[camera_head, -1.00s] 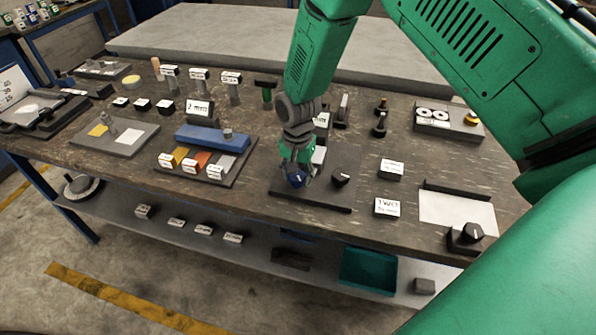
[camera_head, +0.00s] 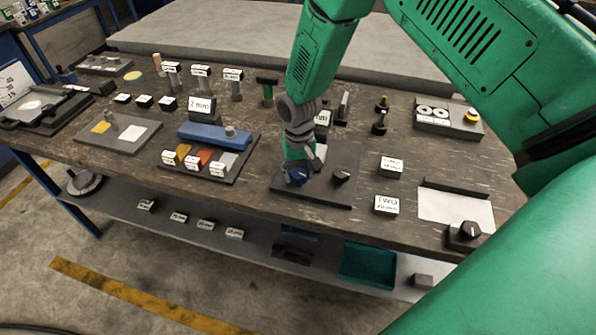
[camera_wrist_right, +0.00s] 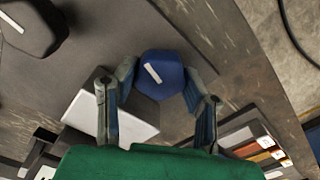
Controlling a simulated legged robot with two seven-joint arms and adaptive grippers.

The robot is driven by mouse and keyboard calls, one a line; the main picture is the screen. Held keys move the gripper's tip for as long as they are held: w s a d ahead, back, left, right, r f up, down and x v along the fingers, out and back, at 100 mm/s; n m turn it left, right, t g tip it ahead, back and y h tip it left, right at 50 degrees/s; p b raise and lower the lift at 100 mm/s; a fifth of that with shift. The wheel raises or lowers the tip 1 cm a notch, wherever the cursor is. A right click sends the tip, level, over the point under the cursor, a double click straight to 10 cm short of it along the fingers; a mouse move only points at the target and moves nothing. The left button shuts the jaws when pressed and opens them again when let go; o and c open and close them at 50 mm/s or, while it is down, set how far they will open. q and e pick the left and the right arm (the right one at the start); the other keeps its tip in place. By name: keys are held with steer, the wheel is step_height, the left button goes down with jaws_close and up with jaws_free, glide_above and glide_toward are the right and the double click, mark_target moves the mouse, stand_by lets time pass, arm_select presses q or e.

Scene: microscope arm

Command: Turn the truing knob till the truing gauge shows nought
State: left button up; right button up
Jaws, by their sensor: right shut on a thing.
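A blue knob (camera_head: 298,176) with a white line on top sits on a dark plate (camera_head: 315,193) near the table's front edge. My right gripper (camera_wrist_right: 160,84) comes down over it, its two fingers on either side of the blue knob (camera_wrist_right: 165,84) in the wrist view, shut on it. The white line is slanted there. Beside it on the plate is a black knob (camera_head: 341,176) with a white line, also in the wrist view (camera_wrist_right: 28,28). A pale-faced block (camera_wrist_right: 135,122) stands behind the blue knob; no gauge reading is legible. My left gripper is not in view.
To the left is a board with a blue bar (camera_head: 205,135) and several labelled coloured blocks. Labelled blocks (camera_head: 391,167) (camera_head: 387,205) stand to the right, then a white sheet (camera_head: 455,207) with a black knob (camera_head: 465,233). A lower shelf holds a teal tray (camera_head: 367,265).

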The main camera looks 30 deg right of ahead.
mark_target(298, 173)
stand_by(0.4)
steer(key=o, duration=1.2)
steer(key=shift+s, duration=0.1)
steer(key=shift+c, duration=0.2)
steer(key=shift+r, duration=0.1)
steer(key=shift+r, duration=0.25)
step_height(298, 173, up, 11)
steer(key=shift+r, duration=0.15)
